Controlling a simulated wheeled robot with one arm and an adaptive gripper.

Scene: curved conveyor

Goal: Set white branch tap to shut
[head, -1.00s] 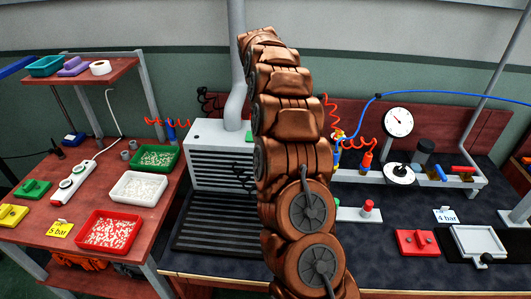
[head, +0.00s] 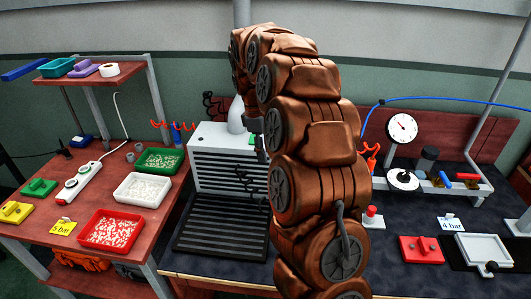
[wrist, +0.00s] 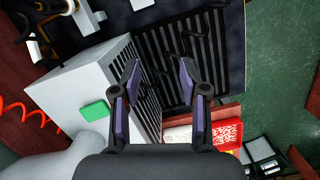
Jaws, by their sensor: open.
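I cannot pick out a white branch tap in either view; my arm hides the middle of the bench. A light manifold (head: 458,188) at the right carries a blue handle (head: 444,179) and a red handle (head: 467,176). A white round disc with a dark knob (head: 403,177) sits left of them, below a gauge (head: 402,127). My gripper (head: 262,150) hangs in front of the grey vented box, left of the manifold. In the wrist view, my gripper (wrist: 159,72) is open, with nothing between its fingers.
The vented box (head: 217,157) and a black slatted mat (head: 220,228) are near my gripper. A red block (head: 421,249) and a grey tray (head: 483,247) lie at the front right. The left table holds green, white and red bins (head: 110,230).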

